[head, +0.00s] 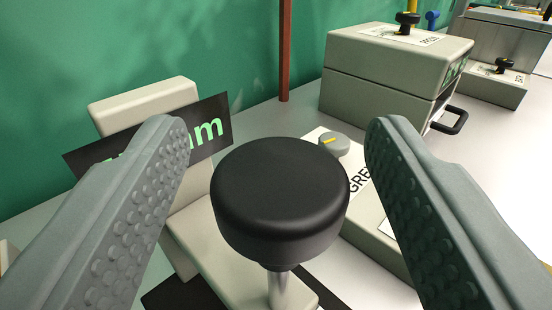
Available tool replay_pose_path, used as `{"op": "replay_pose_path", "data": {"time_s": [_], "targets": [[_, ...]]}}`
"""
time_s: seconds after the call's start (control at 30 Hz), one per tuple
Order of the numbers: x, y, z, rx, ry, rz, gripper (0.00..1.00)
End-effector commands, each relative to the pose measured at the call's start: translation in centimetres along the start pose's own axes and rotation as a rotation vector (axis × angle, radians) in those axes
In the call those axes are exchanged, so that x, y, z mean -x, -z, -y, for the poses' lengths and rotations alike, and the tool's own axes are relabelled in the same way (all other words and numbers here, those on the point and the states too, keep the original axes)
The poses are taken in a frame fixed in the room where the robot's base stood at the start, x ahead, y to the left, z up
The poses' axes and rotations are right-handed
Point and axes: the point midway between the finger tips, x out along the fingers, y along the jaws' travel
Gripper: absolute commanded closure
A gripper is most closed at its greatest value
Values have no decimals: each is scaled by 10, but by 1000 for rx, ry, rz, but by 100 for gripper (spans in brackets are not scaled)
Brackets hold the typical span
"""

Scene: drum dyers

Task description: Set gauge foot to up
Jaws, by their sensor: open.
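The gauge (143,92) is a cream stand with a dark display (215,122) showing green characters, partly hidden by my left finger. In front of it a black round knob (280,195) sits on a short metal stem (280,287). I take this for the gauge foot's handle, but no label on it is visible. My gripper (277,150) is open, with one finger on each side of the knob. Gaps show between the knob and both fingers in the picture. The foot's lower end is out of view.
A cream box with a grey knob (333,144) and partly hidden lettering stands just behind and right. A larger cream box (395,75) with a black handle (450,120) is further back. A reddish-brown post (285,50) stands before the green wall (150,45).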

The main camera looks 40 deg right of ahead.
Motion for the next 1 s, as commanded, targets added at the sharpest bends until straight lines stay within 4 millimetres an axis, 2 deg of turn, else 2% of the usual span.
{"op": "replay_pose_path", "data": {"time_s": [0.1,0.6,0.8,1.0], "targets": [[24,1,1,-2,3,0,42],[111,1,1,-3,3,-1,42],[136,1,1,-1,3,-1,42],[148,1,0,-1,0,-1,42]]}}
